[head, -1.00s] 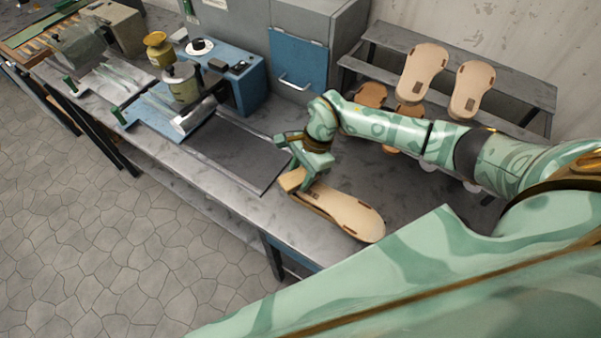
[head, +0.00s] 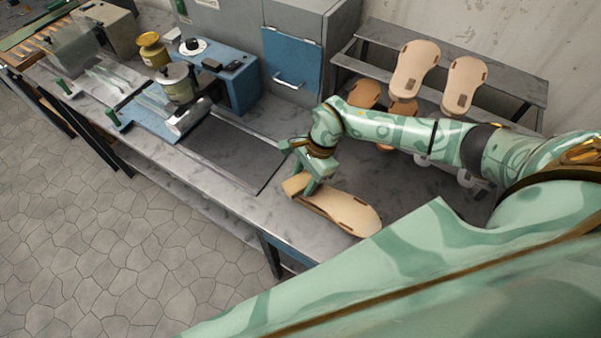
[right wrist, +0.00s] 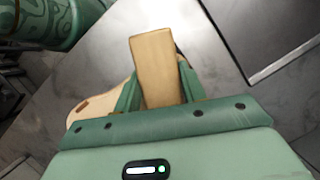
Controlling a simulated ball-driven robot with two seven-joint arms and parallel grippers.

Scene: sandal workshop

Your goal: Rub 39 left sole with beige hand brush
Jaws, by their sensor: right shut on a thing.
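My right gripper (head: 308,184) is shut on the beige hand brush (head: 295,184), a small block that also shows between the fingers in the right wrist view (right wrist: 155,70). Whether the brush touches the sole I cannot tell. Part of the sole shows left of the fingers in the right wrist view (right wrist: 97,103). No size mark is readable on it. My left gripper is not in view.
A dark flat plate (head: 235,150) lies left of the brush. A blue machine (head: 232,80) stands behind it. A grey rack (head: 480,80) at the back right holds several soles, two beige ones on top. Bare bench (head: 235,198) lies in front of the plate.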

